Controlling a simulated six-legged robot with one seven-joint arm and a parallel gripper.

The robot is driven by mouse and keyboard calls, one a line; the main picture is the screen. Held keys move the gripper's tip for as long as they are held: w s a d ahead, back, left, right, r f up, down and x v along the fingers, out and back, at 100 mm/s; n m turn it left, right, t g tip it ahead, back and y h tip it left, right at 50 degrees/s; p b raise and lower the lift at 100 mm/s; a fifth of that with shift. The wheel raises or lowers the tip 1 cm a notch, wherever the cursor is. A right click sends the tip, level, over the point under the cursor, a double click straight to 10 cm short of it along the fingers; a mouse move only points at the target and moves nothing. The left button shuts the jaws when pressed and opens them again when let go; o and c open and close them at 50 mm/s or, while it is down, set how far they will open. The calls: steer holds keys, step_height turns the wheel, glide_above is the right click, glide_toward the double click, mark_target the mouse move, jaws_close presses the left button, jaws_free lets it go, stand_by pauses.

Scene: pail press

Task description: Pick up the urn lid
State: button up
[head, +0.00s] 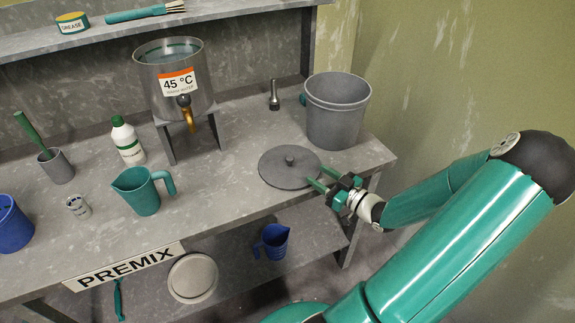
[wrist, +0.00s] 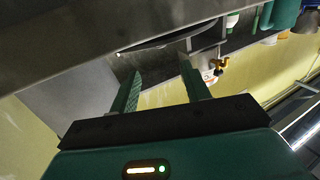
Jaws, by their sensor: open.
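The urn lid (head: 284,174) is a flat grey disc with a small dark knob (head: 289,160), lying on the counter at its right front. In the wrist view its dark rim (wrist: 170,39) shows edge-on ahead of the fingers. My gripper (head: 322,178) is open at the lid's right side, with green fingertips close to the rim. In the wrist view my gripper (wrist: 160,66) has a clear gap between its fingers and holds nothing. I cannot tell whether a finger touches the lid. The urn (head: 172,75) stands open-topped on a stand, labelled 45 °C.
A grey pail (head: 336,112) stands behind the lid, and a small dark metal item (head: 274,95) stands left of the pail. A teal jug (head: 143,190) and a white bottle (head: 127,141) are farther left. A lower shelf holds a blue jug (head: 272,242). Counter left of the lid is clear.

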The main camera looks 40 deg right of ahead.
mark_target(295, 169)
steer(key=w, duration=0.6)
steer(key=w+a, duration=0.1)
steer(key=w, duration=0.2)
steer(key=shift+w+f, duration=0.25)
steer(key=shift+w, duration=0.15)
steer(key=shift+c, duration=0.5)
steer(key=shift+a, duration=0.1)
jaws_close()
